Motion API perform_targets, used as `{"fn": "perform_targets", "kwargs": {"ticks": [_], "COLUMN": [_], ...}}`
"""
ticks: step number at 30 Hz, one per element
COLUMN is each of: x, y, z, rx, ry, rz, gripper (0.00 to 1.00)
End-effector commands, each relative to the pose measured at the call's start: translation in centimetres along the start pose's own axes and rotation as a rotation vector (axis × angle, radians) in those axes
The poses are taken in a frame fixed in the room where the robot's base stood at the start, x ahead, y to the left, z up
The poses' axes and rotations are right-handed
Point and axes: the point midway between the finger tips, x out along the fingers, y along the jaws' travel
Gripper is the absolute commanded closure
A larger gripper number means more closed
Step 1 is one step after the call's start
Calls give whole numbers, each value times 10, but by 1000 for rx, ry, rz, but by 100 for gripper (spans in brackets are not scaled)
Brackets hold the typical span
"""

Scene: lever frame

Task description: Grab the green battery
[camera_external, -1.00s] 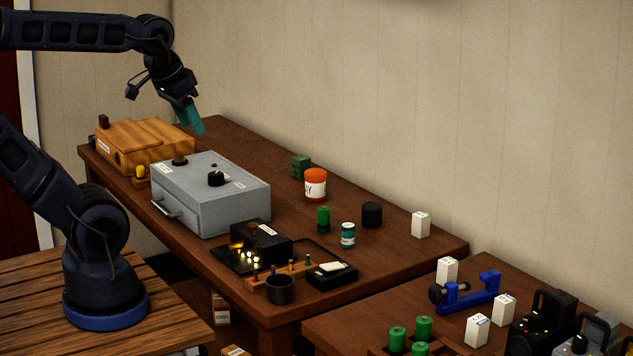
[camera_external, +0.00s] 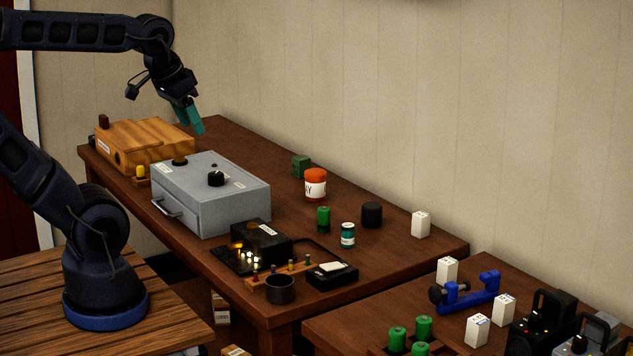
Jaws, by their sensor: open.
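A green cylinder (camera_external: 323,219), which looks like a battery, stands upright on the brown table, right of the grey metal box. Several similar green cylinders (camera_external: 424,328) stand at the bottom of the view on the nearer right table. Which one is the task's battery I cannot tell. My gripper (camera_external: 194,119) has teal fingers pointing down, in the air above the far left part of the table near the wooden box. It is open and empty, well away from all the green cylinders.
The grey box (camera_external: 212,195) and wooden box (camera_external: 145,146) fill the table's left side. An orange-capped jar (camera_external: 315,185), a teal-labelled can (camera_external: 348,235) and a black cylinder (camera_external: 371,215) stand around the lone green cylinder. A blue clamp (camera_external: 470,294) lies on the right table.

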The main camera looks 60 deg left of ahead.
Motion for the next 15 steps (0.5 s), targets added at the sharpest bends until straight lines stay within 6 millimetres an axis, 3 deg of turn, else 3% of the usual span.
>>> {"fn": "perform_targets", "kwargs": {"ticks": [5, 15], "x": [4, 38], "y": [0, 1], "z": [-12, -72], "rx": [43, 304], "ry": [-18, -94], "rz": [9, 83], "gripper": [46, 46]}}
